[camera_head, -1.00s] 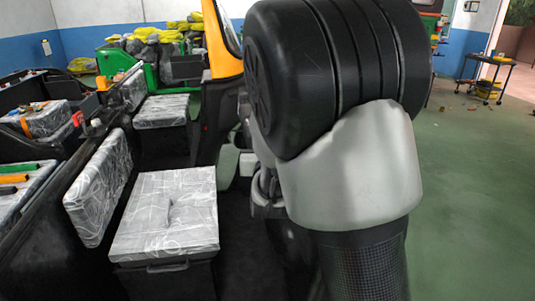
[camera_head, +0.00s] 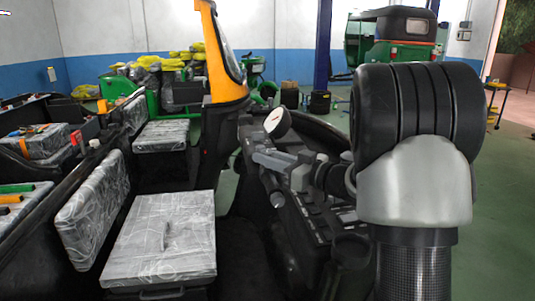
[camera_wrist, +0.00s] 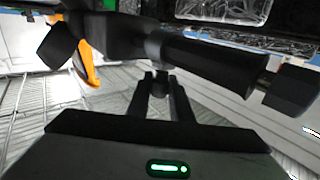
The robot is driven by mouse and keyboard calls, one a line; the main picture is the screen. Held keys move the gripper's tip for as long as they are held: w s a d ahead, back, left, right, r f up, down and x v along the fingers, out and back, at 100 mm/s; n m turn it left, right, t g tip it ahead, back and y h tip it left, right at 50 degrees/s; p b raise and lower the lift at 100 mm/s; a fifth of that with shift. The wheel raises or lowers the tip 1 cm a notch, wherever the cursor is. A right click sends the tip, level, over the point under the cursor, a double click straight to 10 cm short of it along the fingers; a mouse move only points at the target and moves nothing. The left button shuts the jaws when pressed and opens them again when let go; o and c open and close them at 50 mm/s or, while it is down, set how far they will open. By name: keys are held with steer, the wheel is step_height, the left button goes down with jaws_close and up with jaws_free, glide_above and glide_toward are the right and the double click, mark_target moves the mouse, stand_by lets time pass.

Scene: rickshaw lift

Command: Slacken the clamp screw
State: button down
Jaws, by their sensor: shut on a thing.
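In the wrist view my gripper (camera_wrist: 160,97) is shut on a small dark knob (camera_wrist: 160,86), which looks like the clamp screw. The knob sits just below a grey collar on a dark handlebar (camera_wrist: 210,62) that runs across the picture. The fingers hide much of the knob, so its turn cannot be told. In the head view a round white-faced dial (camera_head: 278,123) stands above grey metal parts (camera_head: 275,160) of the rickshaw's front. My arm covers the right side there, and the fingertips cannot be made out.
Plastic-wrapped seats (camera_head: 165,240) fill the left. An orange pillar (camera_head: 220,50) stands behind. A green rickshaw (camera_head: 400,40) is at the back right. Open green floor (camera_head: 500,220) lies to the right of my arm.

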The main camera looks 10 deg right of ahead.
steer(key=shift+r+n+g+y+p, duration=0.15)
steer(key=shift+n+g+y+p, duration=0.25)
steer(key=shift+n+g+y, duration=0.25)
steer(key=shift+g+y, duration=0.25)
steer(key=c, duration=1.6)
jaws_free()
steer(key=p+v, duration=0.1)
steer(key=v, duration=1.6)
steer(key=shift+s, duration=0.25)
